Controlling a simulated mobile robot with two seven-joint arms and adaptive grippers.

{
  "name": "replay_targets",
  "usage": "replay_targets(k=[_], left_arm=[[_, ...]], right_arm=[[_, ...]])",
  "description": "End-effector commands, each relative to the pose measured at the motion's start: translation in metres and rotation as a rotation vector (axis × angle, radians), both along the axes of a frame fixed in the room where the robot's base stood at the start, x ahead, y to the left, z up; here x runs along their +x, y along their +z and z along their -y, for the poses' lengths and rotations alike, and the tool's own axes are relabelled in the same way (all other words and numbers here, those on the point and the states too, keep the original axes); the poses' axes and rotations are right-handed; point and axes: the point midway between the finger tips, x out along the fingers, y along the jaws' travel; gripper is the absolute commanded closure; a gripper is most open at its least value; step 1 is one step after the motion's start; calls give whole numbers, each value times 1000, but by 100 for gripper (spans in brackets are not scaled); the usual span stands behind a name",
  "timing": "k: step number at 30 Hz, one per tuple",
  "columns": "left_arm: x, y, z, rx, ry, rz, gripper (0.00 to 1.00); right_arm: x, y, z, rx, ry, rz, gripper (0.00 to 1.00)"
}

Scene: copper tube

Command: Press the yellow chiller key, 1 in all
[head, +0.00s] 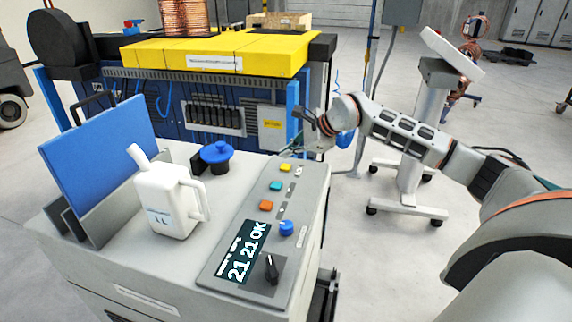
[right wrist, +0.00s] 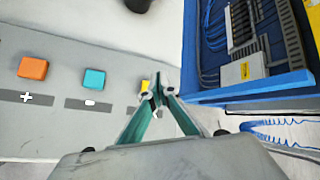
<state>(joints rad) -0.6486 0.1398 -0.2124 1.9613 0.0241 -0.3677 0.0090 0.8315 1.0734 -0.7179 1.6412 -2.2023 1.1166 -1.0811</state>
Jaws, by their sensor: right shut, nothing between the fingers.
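The yellow chiller key (head: 285,167) sits at the far end of a row of keys on the chiller's control panel (head: 240,216). In the right wrist view the yellow key (right wrist: 145,86) shows just beyond my fingertips and is partly hidden by them. My right gripper (head: 308,118) is shut and empty, at the far right corner of the panel. Its fingers (right wrist: 153,93) point toward the yellow key in the wrist view; I cannot tell whether they touch it. My left gripper is not in view.
Beside the yellow key are a teal key (head: 275,186) and an orange key (head: 266,205). Nearer are a blue knob (head: 286,228) and a display (head: 244,252). A white jug (head: 165,205) and a blue cap (head: 217,152) stand to the left. A blue-and-yellow machine (head: 200,55) stands behind.

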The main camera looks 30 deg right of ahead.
Motion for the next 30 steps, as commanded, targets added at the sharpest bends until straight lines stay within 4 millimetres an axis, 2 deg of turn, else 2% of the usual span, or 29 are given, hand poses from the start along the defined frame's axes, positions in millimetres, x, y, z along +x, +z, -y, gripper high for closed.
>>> replay_targets(k=[1, 10, 30], left_arm=[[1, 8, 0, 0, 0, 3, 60], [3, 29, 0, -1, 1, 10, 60], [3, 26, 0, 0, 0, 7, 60]], right_arm=[[0, 9, 0, 0, -1, 2, 100], [0, 34, 0, 0, -1, 1, 100], [0, 32, 0, 0, 0, 0, 100]])
